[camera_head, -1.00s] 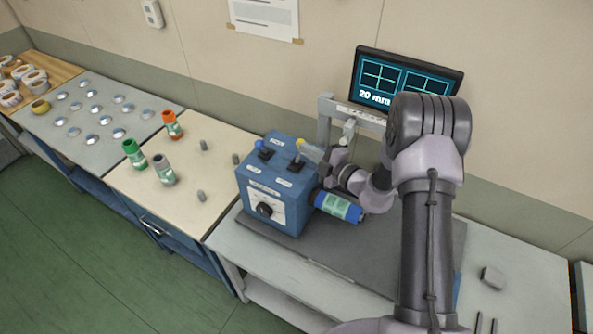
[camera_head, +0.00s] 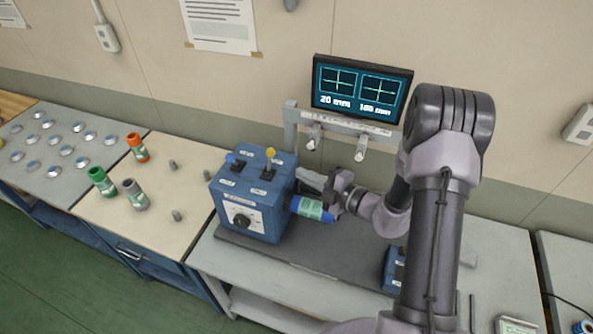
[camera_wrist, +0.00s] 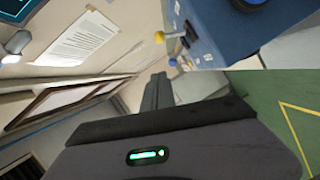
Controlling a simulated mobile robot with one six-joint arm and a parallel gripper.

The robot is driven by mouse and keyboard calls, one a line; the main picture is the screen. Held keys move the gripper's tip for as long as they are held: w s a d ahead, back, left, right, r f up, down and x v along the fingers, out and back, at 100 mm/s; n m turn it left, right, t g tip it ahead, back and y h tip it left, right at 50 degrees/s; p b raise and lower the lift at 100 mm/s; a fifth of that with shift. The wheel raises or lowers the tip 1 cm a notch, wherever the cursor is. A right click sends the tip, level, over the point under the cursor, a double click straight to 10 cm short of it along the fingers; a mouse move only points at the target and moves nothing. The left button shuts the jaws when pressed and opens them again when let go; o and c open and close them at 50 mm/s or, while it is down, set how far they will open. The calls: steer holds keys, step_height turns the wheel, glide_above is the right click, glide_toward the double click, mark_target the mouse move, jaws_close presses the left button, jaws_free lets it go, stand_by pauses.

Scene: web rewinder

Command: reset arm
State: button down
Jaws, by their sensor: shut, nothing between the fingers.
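My gripper (camera_head: 312,183) is shut and empty, just right of the blue control box (camera_head: 245,215). Its fingers point left toward the box's right side, above the blue roll (camera_head: 312,208) that sticks out there. The wrist view shows the shut dark fingers (camera_wrist: 157,92) with nothing between them. The yellow knob also shows in the wrist view (camera_wrist: 160,37), apart from the fingers. My arm hides part of the bench.
A monitor (camera_head: 361,91) reads 20 mm and 160 mm above a grey frame with two lamp-like heads. Another blue device (camera_head: 393,269) is partly behind my arm.

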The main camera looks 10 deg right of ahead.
steer(key=shift+w+d, duration=0.1)
stand_by(0.3)
steer(key=s+a+r+n+g+y+b, duration=0.2)
steer(key=s+a+n+g+b, duration=0.95)
steer(key=n, duration=1.15)
steer(key=s+d+f+n+t+h+b, duration=0.2)
steer(key=s+n+h+b, duration=0.3)
steer(key=s+n, duration=0.3)
steer(key=s+d+f+n+t+h+b, duration=0.2)
steer(key=s+n+b, duration=0.5)
steer(key=n, duration=0.8)
step_height(320, 180, down, 2)
steer(key=s+d+h, duration=0.1)
steer(key=h, duration=0.2)
steer(key=shift+s+d+f, duration=0.15)
steer(key=shift+s+d, duration=0.15)
steer(key=shift+d, duration=0.1)
